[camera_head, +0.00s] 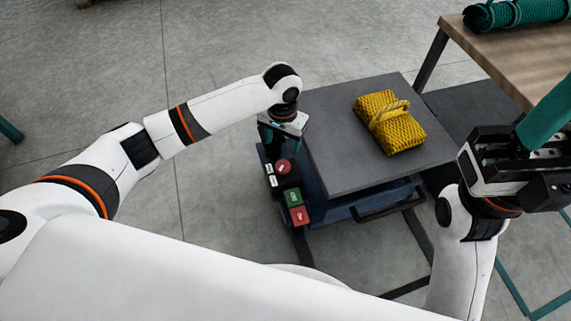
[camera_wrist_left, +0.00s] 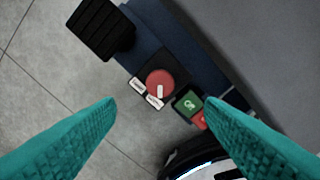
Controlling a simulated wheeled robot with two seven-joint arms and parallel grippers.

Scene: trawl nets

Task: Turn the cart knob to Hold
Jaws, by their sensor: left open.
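The cart knob (camera_head: 283,167) is a round red dial on a black plate at the cart's left edge. In the left wrist view the knob (camera_wrist_left: 158,80) has a white pointer mark reaching toward its lower edge, close to one of two small white labels (camera_wrist_left: 138,86). Their words are too small to read. My left gripper (camera_wrist_left: 160,103) is open, its two teal fingers spread either side of the knob's line and apart from it. In the head view my left gripper (camera_head: 281,135) hangs just behind the knob. My right gripper (camera_head: 547,115) is at the right; its jaw gap is unclear.
A green button (camera_head: 293,198) and a red button (camera_head: 299,216) sit in front of the knob. The cart's grey top (camera_head: 335,150) carries a folded yellow net (camera_head: 390,122). A wooden table (camera_head: 510,60) with a green net roll (camera_head: 515,12) stands at back right.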

